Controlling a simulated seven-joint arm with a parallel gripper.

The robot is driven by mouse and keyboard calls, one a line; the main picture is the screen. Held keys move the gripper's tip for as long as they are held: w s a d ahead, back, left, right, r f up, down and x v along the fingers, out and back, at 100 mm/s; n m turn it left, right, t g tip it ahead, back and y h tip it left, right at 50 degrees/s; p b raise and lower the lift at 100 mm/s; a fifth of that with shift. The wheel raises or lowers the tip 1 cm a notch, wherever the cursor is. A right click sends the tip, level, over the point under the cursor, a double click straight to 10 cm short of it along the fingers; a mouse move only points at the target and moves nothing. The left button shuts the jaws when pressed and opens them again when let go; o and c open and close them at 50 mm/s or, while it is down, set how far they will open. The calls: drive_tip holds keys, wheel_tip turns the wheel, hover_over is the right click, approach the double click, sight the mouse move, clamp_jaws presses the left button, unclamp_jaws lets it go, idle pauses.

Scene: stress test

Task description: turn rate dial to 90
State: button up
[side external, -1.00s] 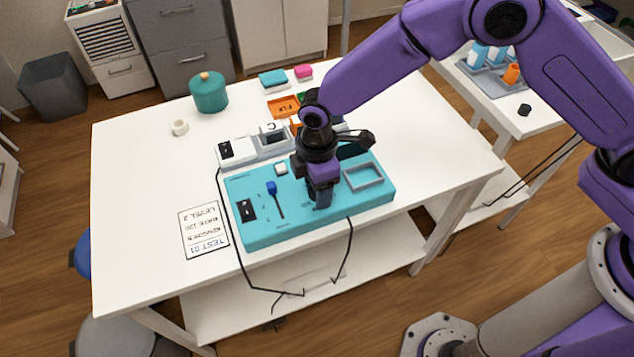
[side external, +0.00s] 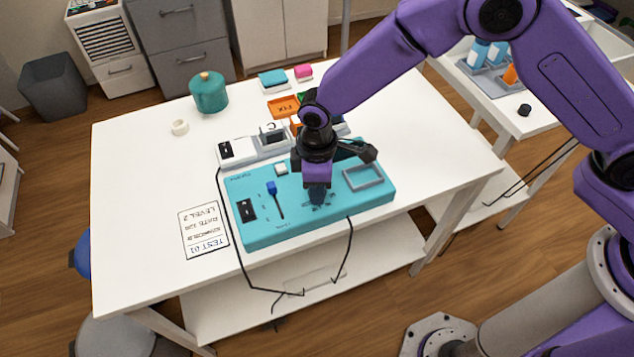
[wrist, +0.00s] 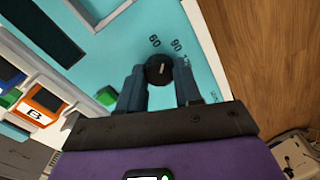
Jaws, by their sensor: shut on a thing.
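The rate dial (wrist: 158,69) is a round black knob on the teal device (side external: 285,222), with a short white mark on its top. Printed numbers 60 and 90 stand beyond it in the wrist view, and another number to their right is partly hidden by a finger. My gripper (wrist: 161,76) points down over the dial, one dark finger on each side, shut on it. In the side view my gripper (side external: 317,194) hides most of the dial. I cannot tell exactly which number the white mark points to.
The device also carries a blue-knobbed slider (side external: 272,188), a black switch (side external: 246,210), a white button (side external: 281,169) and a grey rectangular frame (side external: 364,178). A printed card (side external: 204,230) lies left of it. Small modules stand behind; a teal pot (side external: 208,92) is farther back.

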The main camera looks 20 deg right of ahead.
drive_tip(key=shift+m, duration=2.2)
drive_tip(key=o, duration=1)
drive_tip(key=shift+o, duration=0.2)
drive_tip(key=shift+r, duration=0.1)
wheel_tip(320, 180, up, 17)
drive_tip(key=shift+r, duration=0.15)
